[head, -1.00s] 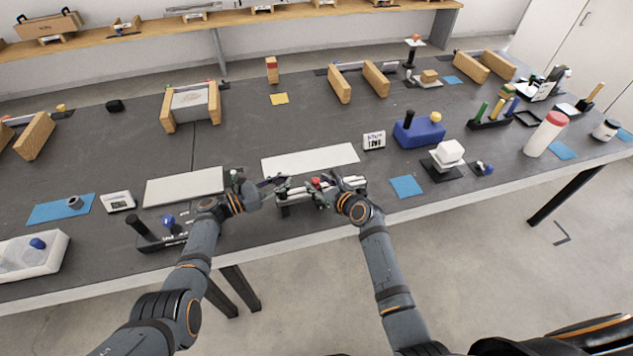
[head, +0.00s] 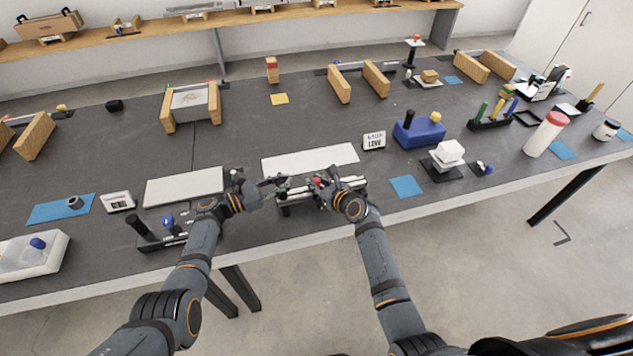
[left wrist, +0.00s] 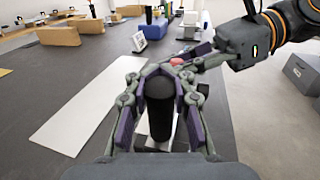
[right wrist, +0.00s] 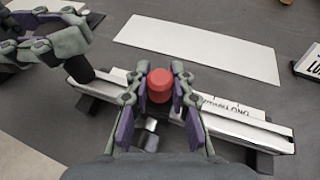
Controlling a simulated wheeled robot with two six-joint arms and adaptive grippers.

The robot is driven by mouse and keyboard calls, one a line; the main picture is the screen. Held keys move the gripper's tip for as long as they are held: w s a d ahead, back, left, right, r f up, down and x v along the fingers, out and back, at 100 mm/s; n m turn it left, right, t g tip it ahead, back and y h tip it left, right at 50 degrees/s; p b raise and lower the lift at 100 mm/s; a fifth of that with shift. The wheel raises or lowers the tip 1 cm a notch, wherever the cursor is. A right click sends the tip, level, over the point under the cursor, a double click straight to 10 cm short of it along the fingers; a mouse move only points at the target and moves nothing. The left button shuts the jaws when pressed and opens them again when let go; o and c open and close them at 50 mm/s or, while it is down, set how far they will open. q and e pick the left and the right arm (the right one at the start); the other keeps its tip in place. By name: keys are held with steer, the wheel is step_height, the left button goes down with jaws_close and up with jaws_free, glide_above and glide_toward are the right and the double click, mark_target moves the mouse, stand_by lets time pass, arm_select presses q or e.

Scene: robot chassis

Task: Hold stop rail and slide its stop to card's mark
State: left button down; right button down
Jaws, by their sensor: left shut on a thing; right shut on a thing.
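The stop rail (head: 352,183) is a pale bar on dark feet near the table's front edge. In the right wrist view the rail (right wrist: 265,130) has printed lettering on its right part. My left gripper (head: 273,184) is shut on the rail's upright black handle (left wrist: 160,105) at its left end. My right gripper (head: 321,186) is shut on the stop's red knob (right wrist: 160,85), left of the lettering. The white card (head: 374,140) with black print stands behind and right of the rail. Its wording is too small to read surely.
A white panel (head: 310,160) lies flat just behind the rail, and another panel (head: 184,188) lies left of it. A blue mat (head: 407,187) lies to the right. A dark stand with a black post (head: 138,225) is near my left arm.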

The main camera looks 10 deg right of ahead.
mark_target(352, 182)
steer(key=d, duration=0.4)
steer(key=w+d, duration=0.1)
steer(key=d, duration=0.7)
steer(key=shift+w, duration=0.2)
steer(key=c, duration=1.1)
jaws_free()
steer(key=shift+c, duration=0.2)
steer(key=shift+s, duration=0.1)
steer(key=v, duration=1.2)
